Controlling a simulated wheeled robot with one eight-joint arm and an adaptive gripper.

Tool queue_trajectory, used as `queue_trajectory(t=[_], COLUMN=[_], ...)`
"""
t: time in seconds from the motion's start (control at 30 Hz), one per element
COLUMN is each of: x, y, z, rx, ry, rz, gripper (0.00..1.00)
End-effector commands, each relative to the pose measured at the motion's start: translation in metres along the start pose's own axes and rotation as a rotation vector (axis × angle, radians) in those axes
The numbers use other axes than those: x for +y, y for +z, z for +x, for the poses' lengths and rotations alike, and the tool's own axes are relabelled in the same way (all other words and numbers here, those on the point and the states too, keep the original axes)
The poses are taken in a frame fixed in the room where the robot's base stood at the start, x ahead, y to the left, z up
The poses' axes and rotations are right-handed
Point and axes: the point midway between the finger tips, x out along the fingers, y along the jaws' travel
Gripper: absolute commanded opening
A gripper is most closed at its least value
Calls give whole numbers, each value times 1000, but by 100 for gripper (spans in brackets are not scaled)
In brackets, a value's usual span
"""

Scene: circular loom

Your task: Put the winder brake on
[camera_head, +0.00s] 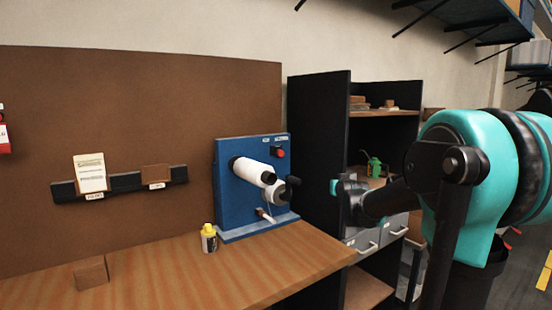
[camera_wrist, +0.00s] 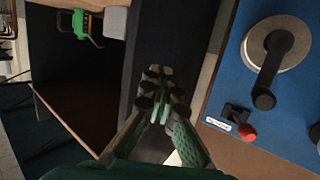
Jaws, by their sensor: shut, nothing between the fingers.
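The winder is an upright blue panel (camera_head: 227,200) on the wooden bench, with white rolls (camera_head: 250,170) sticking out from its front. A red knob (camera_head: 280,152) sits near its top right, below small labels that I cannot read. In the wrist view the blue panel (camera_wrist: 225,85) fills the right side. It shows a round grey disc with a black crank (camera_wrist: 268,72), and a red knob (camera_wrist: 247,132) beside a black mount with a white label. Which part is the brake I cannot read. My gripper (camera_wrist: 162,82) is shut and empty, apart from the panel; in the head view it is right of the winder (camera_head: 342,188).
A yellow-capped bottle (camera_head: 209,238) stands on the bench left of the winder, and a brown block (camera_head: 91,272) lies further left. A dark shelf unit (camera_head: 320,120) with drawers stands behind my gripper. A green object (camera_head: 374,167) rests on its shelf.

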Motion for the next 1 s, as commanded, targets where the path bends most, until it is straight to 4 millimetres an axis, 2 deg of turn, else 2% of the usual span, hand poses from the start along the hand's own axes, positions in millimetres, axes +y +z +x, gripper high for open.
queue_trajectory(t=[0.27, 0.5, 0.73, 1.0], x=[-17, -56, -107, -159], y=[-54, -92, -107, -98], z=[-6, -17, -30, -46], rx=[159, 298, 421, 526], ry=[28, 0, -71, -190], rz=[-451, -843, -1221, -1610], gripper=[0, 0, 0, 0])
